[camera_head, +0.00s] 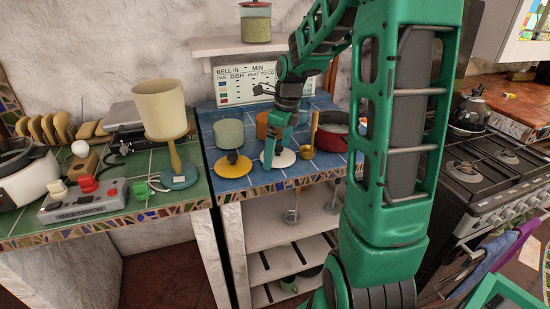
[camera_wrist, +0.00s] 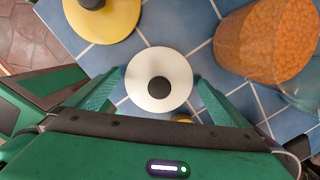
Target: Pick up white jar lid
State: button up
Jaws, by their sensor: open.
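The white jar lid (camera_head: 286,159) is a flat white disc with a dark round knob, lying on the blue tiled counter. In the wrist view the lid (camera_wrist: 148,93) lies between and just beyond my two green fingers. My gripper (camera_wrist: 157,95) is open, with one finger on each side of the lid and nothing held. In the head view my gripper (camera_head: 270,160) is low over the lid and hides part of it. I cannot tell whether the fingers touch the lid or the counter.
A yellow lid (camera_head: 233,165) with a dark knob lies left of the white one. A jar of orange contents (camera_wrist: 262,42) stands close at the right in the wrist view. A pale green jar (camera_head: 229,133) and a red pot (camera_head: 332,131) stand nearby. The counter's front edge is close.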

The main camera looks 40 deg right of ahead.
jog(key=c, duration=0.9)
